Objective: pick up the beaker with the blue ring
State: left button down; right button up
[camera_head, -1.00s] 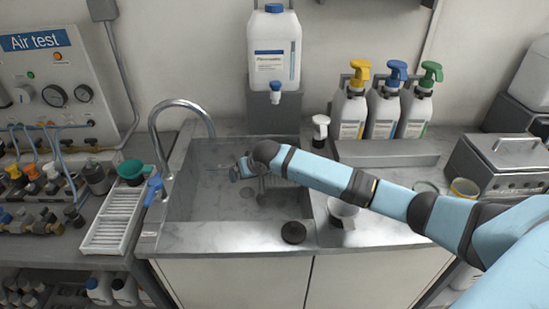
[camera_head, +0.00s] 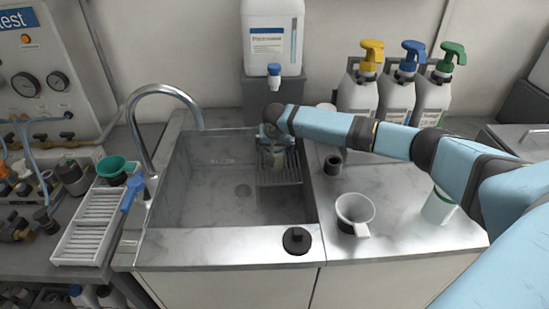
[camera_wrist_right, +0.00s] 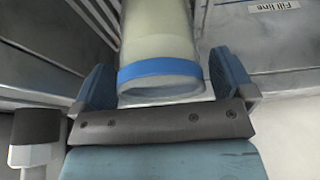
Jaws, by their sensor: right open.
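The beaker with the blue ring (camera_wrist_right: 158,40) is a pale, translucent cylinder in the right wrist view, with the blue band near its close end. My right gripper (camera_wrist_right: 164,82) is open, with one blue finger on each side of the beaker; I see a small gap at each side. In the head view my right gripper (camera_head: 270,132) is at the back right of the sink, and a pale part of what looks like the beaker (camera_head: 278,157) shows just below it, over a drain rack. The gripper and arm hide its upper part. My left gripper is not in view.
The sink (camera_head: 205,200) has a curved faucet (camera_head: 146,130) at left. A dispenser jug (camera_head: 272,40) stands behind. A white handled cup (camera_head: 355,210), a green-ringed container (camera_head: 438,206) and a dark cylinder (camera_head: 333,163) stand on the right counter. A black knob-like piece (camera_head: 297,240) sits at the front.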

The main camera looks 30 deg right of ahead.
jog(key=shift+w+f, duration=0.2)
jog(key=shift+f, duration=0.2)
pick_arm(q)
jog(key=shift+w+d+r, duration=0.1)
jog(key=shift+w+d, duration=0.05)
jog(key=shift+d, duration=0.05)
pick_arm(e)
jog(key=shift+d, duration=0.1)
jog(key=c, duration=1.2)
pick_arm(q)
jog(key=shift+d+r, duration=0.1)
